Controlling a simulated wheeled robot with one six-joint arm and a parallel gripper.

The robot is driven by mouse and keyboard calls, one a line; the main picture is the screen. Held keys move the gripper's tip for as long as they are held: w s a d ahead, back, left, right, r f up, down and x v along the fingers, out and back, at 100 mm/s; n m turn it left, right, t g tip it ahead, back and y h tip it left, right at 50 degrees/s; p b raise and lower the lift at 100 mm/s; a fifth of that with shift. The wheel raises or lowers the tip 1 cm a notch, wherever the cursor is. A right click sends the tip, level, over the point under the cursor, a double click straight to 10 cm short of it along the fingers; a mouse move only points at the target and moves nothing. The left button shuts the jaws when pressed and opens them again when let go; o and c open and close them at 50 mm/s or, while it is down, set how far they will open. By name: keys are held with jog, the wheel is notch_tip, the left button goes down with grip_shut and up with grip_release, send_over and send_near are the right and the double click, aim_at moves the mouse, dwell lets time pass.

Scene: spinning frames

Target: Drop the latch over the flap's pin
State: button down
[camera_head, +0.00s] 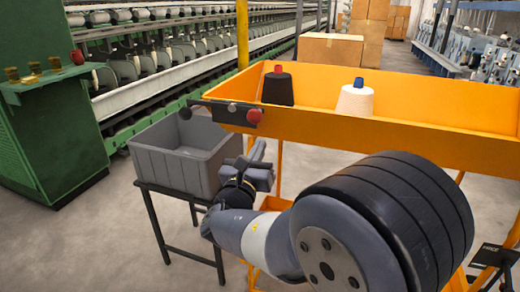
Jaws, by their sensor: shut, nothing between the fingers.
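An orange trough (390,128) stands on orange legs. At its left end a short dark bar (215,106), which looks like the latch, lies across the orange end piece (230,117), which looks like the flap. The bar carries a red knob (255,116) at its right end, a small silver round part near its middle and a black knob (185,113) at its left. I cannot make out the pin or whether the latch sits over it. My gripper (259,158) is shut and empty, below the red knob and apart from it, in front of the grey bin.
A grey bin (172,168) on a black stand is left of the trough. A black cone (277,89) and a white cone (356,99) stand in the trough. A green machine cabinet (50,130) is at left; floor between is clear.

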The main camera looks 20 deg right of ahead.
jog(key=v, duration=1)
jog(key=shift+p, duration=0.4)
jog(key=shift+d, duration=0.2)
jog(key=w+d+r+p, duration=0.2)
jog(key=w+d+r, duration=0.2)
jog(key=w, duration=0.4)
jog(key=shift+d+r+p, duration=0.3)
jog(key=shift+d+r, duration=0.1)
jog(key=shift+r, duration=0.15)
jog(key=shift+w, duration=0.1)
